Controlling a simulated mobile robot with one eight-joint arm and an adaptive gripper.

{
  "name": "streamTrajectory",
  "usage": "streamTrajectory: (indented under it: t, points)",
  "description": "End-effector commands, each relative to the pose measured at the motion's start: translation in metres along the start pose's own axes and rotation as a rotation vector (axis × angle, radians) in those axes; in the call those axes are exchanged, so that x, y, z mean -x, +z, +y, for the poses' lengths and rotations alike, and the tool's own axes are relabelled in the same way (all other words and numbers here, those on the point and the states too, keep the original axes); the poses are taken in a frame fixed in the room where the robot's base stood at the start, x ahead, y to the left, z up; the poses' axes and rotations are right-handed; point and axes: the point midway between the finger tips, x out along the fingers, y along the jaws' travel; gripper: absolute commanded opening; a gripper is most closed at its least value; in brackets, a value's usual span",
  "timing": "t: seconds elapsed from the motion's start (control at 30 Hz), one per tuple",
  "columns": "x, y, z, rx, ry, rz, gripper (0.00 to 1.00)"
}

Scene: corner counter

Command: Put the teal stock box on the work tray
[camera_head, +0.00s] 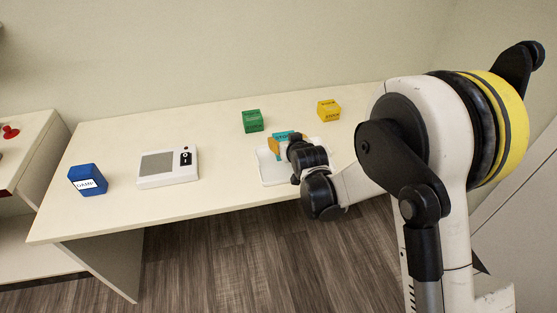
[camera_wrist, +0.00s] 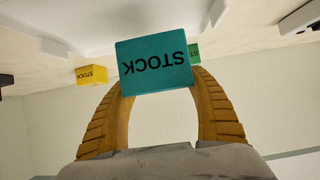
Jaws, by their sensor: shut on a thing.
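The teal stock box (camera_wrist: 153,66) is between the two orange-brown fingers of my gripper (camera_wrist: 158,82), which is shut on it. Its STOCK label appears upside down in the wrist view. In the head view, only part of the teal box (camera_head: 284,134) shows behind my gripper (camera_head: 282,146). The white work tray (camera_head: 268,176) lies on the counter around and below my gripper, partly hidden by my wrist. A white surface, likely the tray (camera_wrist: 90,22), fills the upper wrist view. I cannot tell whether the box touches the tray.
A green box (camera_head: 253,121) and a yellow stock box (camera_head: 328,110) stand behind the tray. A white device with a grey panel (camera_head: 168,167) and a blue box (camera_head: 87,179) are to the left. The counter between device and tray is clear.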

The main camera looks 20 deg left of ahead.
Motion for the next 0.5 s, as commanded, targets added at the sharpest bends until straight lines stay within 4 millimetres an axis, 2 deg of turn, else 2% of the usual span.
streamTrajectory:
  t: [0.03,0.13,0.3,0.5]
  points:
    - [-0.007,0.006,-0.01,0.002,-0.002,0.001,0.29]
    - [-0.013,0.01,-0.021,0.001,-0.001,0.0,0.29]
    - [-0.018,0.015,-0.026,-0.001,0.001,0.0,0.29]
    - [-0.034,0.043,-0.026,0.0,0.001,0.0,0.29]
